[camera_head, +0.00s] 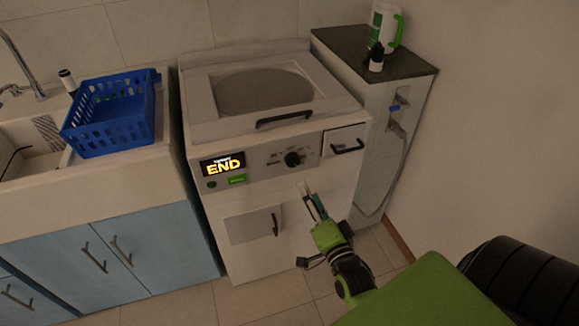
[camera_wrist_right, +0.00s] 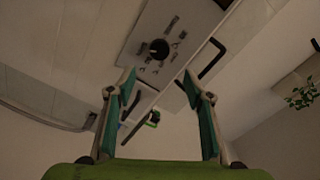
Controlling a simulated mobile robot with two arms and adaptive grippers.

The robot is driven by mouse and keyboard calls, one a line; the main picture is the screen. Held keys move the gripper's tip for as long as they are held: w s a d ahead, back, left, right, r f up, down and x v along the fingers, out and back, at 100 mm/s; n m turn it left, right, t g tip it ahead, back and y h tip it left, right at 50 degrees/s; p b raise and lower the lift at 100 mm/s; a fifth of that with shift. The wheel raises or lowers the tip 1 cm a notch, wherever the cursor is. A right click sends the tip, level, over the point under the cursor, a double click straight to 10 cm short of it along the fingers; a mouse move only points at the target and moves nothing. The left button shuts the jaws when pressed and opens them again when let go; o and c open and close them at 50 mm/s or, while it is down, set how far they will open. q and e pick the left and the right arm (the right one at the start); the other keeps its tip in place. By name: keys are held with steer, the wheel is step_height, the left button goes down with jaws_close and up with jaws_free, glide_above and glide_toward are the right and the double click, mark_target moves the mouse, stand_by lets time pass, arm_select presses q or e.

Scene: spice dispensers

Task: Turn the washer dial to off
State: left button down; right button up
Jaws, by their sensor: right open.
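The white washer (camera_head: 262,130) stands in the middle of the head view, its lid closed. Its round black dial (camera_head: 292,159) sits on the grey control panel, right of a lit display (camera_head: 223,165) reading "END". The dial also shows in the right wrist view (camera_wrist_right: 159,49), beyond the fingers, with small marks around it too small to read. My right gripper (camera_head: 310,197) is just below the dial in the head view, apart from it. In the wrist view its two fingers (camera_wrist_right: 158,88) are spread with nothing between them. My left gripper is not in view.
A black handle (camera_head: 347,147) on a drawer is right of the dial. Another handle (camera_head: 284,119) is on the lid above. A blue basket (camera_head: 112,112) sits on the sink counter at left. A dark-topped cabinet (camera_head: 372,58) with bottles stands at right.

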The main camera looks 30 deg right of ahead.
mark_target(293, 163)
steer(key=x, duration=1.2)
steer(key=shift+w, duration=0.25)
steer(key=c, duration=1.1)
